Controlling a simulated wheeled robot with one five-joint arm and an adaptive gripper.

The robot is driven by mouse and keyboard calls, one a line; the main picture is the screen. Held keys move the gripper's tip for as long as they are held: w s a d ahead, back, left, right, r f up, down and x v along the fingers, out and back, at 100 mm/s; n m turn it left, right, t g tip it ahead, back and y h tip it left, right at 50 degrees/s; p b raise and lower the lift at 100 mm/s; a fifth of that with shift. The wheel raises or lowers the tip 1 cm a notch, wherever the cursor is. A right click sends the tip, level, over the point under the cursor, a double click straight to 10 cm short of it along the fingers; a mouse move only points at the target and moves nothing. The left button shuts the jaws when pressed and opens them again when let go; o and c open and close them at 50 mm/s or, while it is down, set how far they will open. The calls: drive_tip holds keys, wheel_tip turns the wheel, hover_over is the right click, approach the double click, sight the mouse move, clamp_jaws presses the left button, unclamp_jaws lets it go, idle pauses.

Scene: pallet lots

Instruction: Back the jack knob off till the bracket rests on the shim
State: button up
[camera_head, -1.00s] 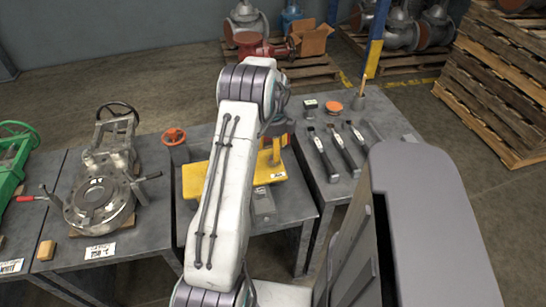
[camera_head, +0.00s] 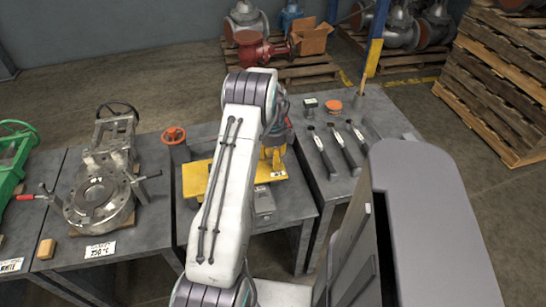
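A yellow bracket (camera_head: 270,172) with a flat plate and a raised part sits on the middle table (camera_head: 290,222). My white arm crosses in front of it and hides its middle. An orange-red round knob (camera_head: 174,135) stands on a dark post at the table's back left; I cannot tell whether it is the jack knob. A grey block (camera_head: 263,199) lies on the table just in front of the bracket; I cannot tell whether it is the shim. Any contact under the bracket is hidden. My gripper's fingers are hidden behind my arm, near the bracket's raised part.
The right table (camera_head: 335,190) holds several dark-handled tools (camera_head: 337,150) and an orange disc (camera_head: 333,106). The left table holds a metal valve (camera_head: 100,198) and a small wooden block (camera_head: 46,249). Pallets (camera_head: 500,90) are stacked at the right; valves stand on pallets behind.

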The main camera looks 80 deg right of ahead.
drive_tip(key=shift+r, duration=0.1)
drive_tip(key=c, duration=0.8)
drive_tip(key=shift+d+b, duration=0.1)
drive_tip(key=shift+b, duration=0.3)
drive_tip(key=shift+c, duration=0.2)
